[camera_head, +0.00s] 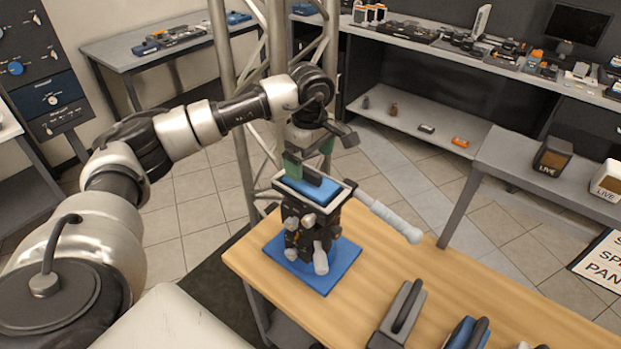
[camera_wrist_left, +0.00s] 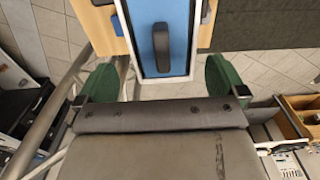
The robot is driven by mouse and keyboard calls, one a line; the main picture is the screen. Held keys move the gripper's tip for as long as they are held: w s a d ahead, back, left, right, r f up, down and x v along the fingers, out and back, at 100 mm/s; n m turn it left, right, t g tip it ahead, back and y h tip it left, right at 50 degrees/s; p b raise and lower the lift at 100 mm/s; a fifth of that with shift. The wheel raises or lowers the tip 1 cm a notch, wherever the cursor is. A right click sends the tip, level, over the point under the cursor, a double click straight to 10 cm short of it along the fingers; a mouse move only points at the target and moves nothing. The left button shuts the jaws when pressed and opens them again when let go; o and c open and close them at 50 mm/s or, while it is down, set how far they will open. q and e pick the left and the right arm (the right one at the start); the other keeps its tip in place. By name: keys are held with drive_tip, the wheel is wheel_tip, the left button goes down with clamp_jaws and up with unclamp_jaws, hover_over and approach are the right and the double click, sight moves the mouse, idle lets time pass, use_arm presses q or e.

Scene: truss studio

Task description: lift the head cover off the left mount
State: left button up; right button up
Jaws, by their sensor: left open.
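A blue head cover (camera_head: 318,193) with a black bar handle lies in a pale-rimmed frame on top of a dark mount (camera_head: 293,217). The mount stands on a blue mat (camera_head: 340,268) at the table's far left corner. My left gripper (camera_head: 309,154) is just above the cover, its green fingertips apart. In the left wrist view, the cover (camera_wrist_left: 181,20) and its black handle show ahead, between and beyond the open fingertips (camera_wrist_left: 164,78). Nothing is held. The fingers partly hide the cover's far end in the head view. My right gripper is not in view.
A grey block with a black handle (camera_head: 402,314) and a blue one (camera_head: 466,333) lie on the wooden table (camera_head: 370,262). A pale grip (camera_head: 390,218) sticks out to the right of the mount. A metal truss (camera_head: 239,130) stands close behind. The table's middle is clear.

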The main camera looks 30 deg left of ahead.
sight(310, 172)
use_arm(q)
drive_tip(key=f+p, duration=0.1)
drive_tip(key=f, duration=0.1)
drive_tip(key=f+p, duration=0.1)
drive_tip(key=f, duration=0.1)
drive_tip(key=shift+s+d+f, duration=0.15)
drive_tip(key=shift+s+d, duration=0.05)
drive_tip(key=shift+f, duration=0.25)
drive_tip(key=c, duration=1)
drive_tip(key=shift+r, duration=0.1)
